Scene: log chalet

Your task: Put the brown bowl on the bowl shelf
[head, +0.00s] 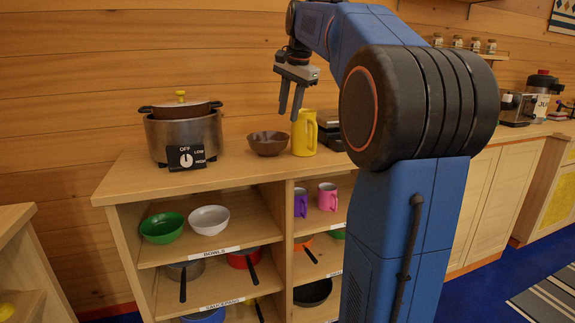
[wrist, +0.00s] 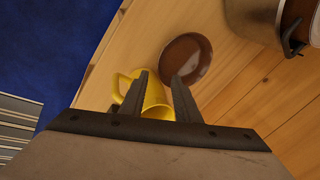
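The brown bowl (head: 268,144) stands upright on the wooden counter, between the slow cooker and a yellow mug. It also shows in the wrist view (wrist: 187,56), beyond my fingertips. My gripper (head: 291,117) hangs above the counter, over the area of the bowl and mug, with its fingers apart and nothing between them. In the wrist view my gripper (wrist: 162,80) has its tips near the bowl's rim in the picture, apparently above it. The bowl shelf (head: 240,240), labelled "BOWLS", is below the counter top and holds a green bowl (head: 162,228) and a white bowl (head: 209,220).
The yellow mug (head: 304,134) stands close to the brown bowl's right. The slow cooker (head: 184,132) is to its left. Purple and pink mugs (head: 327,196) sit in the compartment right of the bowl shelf. Pans are on the shelf below. The counter's front left is clear.

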